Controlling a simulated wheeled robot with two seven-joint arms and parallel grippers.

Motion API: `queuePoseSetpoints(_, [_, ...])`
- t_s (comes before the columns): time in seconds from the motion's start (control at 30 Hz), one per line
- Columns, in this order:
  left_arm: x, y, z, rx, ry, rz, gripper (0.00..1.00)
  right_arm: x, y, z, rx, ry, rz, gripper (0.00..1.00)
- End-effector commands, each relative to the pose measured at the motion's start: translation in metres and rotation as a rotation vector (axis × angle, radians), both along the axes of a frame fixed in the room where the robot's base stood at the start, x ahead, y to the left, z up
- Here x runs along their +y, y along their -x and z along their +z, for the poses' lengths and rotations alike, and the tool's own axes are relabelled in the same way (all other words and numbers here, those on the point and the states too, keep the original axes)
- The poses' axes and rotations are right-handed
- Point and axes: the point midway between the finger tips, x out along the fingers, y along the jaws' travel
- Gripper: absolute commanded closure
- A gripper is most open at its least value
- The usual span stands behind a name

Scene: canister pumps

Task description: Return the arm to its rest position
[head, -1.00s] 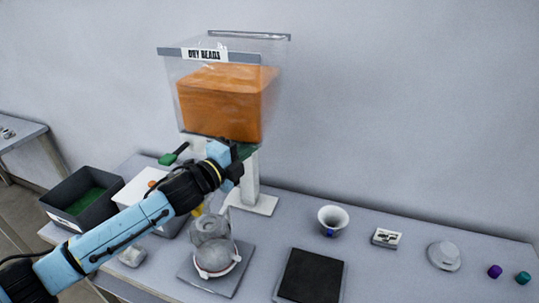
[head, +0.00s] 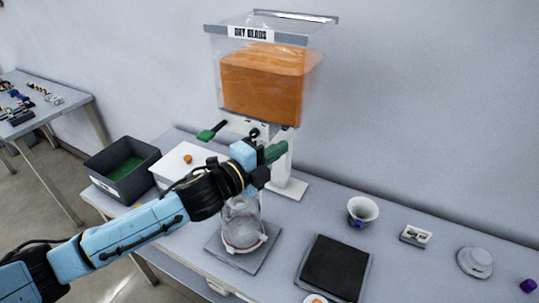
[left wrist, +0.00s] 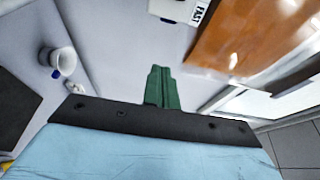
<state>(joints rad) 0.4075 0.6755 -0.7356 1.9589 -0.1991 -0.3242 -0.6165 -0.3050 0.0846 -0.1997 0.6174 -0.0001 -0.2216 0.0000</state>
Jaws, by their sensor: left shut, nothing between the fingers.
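My left arm (head: 130,225) reaches in from the left in the head view, over the table. My left gripper (head: 277,152) has green fingers pressed together with nothing between them. It is in front of the dispenser's stand and below its orange-filled bin (head: 262,85). The shut fingers also show in the left wrist view (left wrist: 162,88), pointing away from the wrist. A clear glass vessel (head: 243,222) stands on a grey plate (head: 262,262) below the gripper, its top partly hidden by the arm. My right gripper is not in view.
The bin is labelled DRY BEADS, with a green lever (head: 210,132) at its lower left. A black crate (head: 120,185) and white box (head: 180,160) stand left. A black pad (head: 335,265), white cup (head: 363,212) and small items lie right. A side table (head: 50,110) is far left.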

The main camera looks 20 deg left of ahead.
Motion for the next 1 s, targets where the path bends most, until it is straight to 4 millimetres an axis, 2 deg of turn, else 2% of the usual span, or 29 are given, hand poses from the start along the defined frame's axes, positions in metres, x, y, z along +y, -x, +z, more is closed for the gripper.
queuePoseSetpoints(0.13, [0.009, 0.015, -0.001, 0.0, 0.0, 0.0, 1.0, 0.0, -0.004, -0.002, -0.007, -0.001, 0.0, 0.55])
queuePoseSetpoints(0.37, [0.012, 0.021, -0.002, 0.017, 0.016, 0.01, 1.0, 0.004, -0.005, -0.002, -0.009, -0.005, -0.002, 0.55])
queuePoseSetpoints(0.47, [0.011, 0.028, -0.014, 0.099, 0.087, 0.061, 1.0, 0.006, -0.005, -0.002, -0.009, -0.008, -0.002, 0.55])
queuePoseSetpoints(0.57, [0.016, 0.044, -0.038, 0.266, 0.223, 0.171, 1.0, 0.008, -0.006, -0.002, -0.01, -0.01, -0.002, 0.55])
queuePoseSetpoints(0.67, [0.029, 0.071, -0.073, 0.491, 0.391, 0.334, 1.0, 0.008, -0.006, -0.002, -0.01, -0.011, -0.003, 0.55])
queuePoseSetpoints(0.8, [0.053, 0.124, -0.124, 0.802, 0.604, 0.592, 1.0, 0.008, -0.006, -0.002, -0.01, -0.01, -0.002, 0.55])
queuePoseSetpoints(1.0, [0.078, 0.203, -0.171, 1.114, 0.787, 0.902, 1.0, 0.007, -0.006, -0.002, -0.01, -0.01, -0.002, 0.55])
